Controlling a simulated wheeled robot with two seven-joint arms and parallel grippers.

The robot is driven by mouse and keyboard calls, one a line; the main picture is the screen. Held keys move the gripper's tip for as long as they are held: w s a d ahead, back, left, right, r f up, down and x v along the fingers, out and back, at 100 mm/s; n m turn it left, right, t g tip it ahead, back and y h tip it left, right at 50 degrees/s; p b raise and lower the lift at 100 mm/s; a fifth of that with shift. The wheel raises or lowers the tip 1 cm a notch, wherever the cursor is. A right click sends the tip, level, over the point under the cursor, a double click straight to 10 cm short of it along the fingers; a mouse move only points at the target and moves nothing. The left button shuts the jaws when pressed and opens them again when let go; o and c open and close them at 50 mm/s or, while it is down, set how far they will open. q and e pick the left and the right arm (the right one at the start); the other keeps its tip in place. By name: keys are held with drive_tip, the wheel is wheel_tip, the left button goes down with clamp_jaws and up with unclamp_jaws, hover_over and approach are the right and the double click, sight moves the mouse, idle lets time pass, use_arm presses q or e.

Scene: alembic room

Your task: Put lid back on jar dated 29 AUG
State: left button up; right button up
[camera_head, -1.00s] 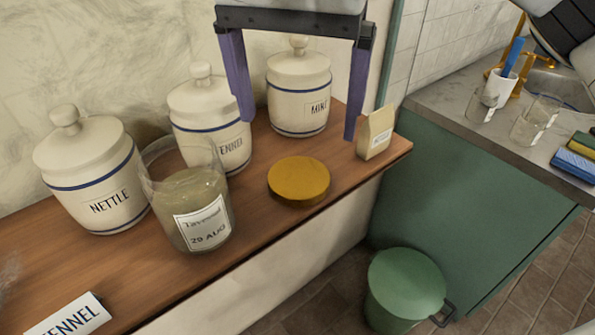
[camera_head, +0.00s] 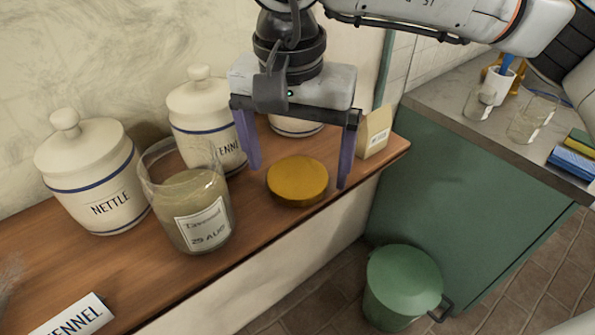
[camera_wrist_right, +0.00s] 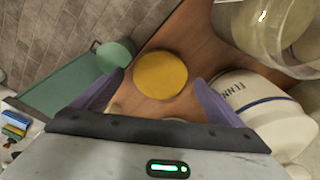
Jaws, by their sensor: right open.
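The glass jar (camera_head: 187,215) with the label reading 29 AUG stands open on the wooden shelf and holds a cloudy greenish-brown content. A round yellow lid (camera_head: 297,180) lies flat on the shelf to the right of the jar. My right gripper (camera_head: 298,178) is open and empty, with its purple fingers above and on either side of the lid. In the right wrist view the lid (camera_wrist_right: 160,75) lies between and beyond the fingertips, and part of the jar (camera_wrist_right: 262,30) shows at the top right. My left gripper is out of view.
Cream lidded canisters, one marked NETTLE (camera_head: 95,185) and one marked FENNEL (camera_head: 203,125), stand behind the jar. Another is mostly hidden behind my right gripper. A small paper packet (camera_head: 374,132) stands at the shelf's right end. A green bin (camera_head: 403,285) stands below.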

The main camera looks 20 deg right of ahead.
sight(297, 177)
drive_tip(key=shift+f, duration=0.65)
drive_tip(key=shift+w, duration=0.1)
drive_tip(key=c, duration=1.1)
drive_tip(key=shift+r, duration=0.15)
wheel_tip(297, 177, up, 10)
drive_tip(key=shift+b, duration=0.3)
